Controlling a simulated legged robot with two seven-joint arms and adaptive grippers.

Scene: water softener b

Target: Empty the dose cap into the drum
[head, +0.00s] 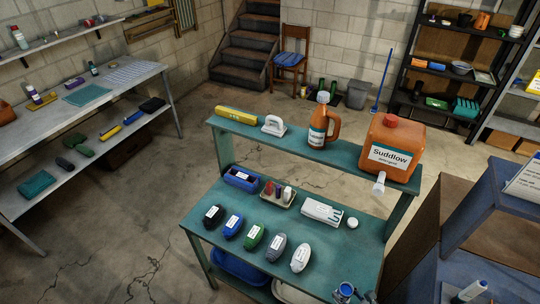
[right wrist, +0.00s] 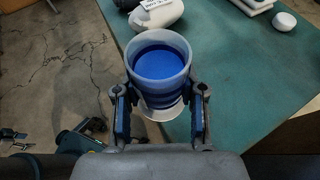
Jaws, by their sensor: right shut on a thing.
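The dose cap (right wrist: 160,62) is a translucent pale cup with blue liquid inside. In the right wrist view it sits upright between the two fingers of my right gripper (right wrist: 160,108), which is shut on it. In the head view the dose cap (head: 346,289) is small at the bottom edge, in front of the teal bench's front edge, with my right gripper (head: 352,297) partly cut off there. My left gripper does not show clearly in either view. I cannot make out the drum in these frames.
Brown and blue furniture (head: 440,205) stands at right.

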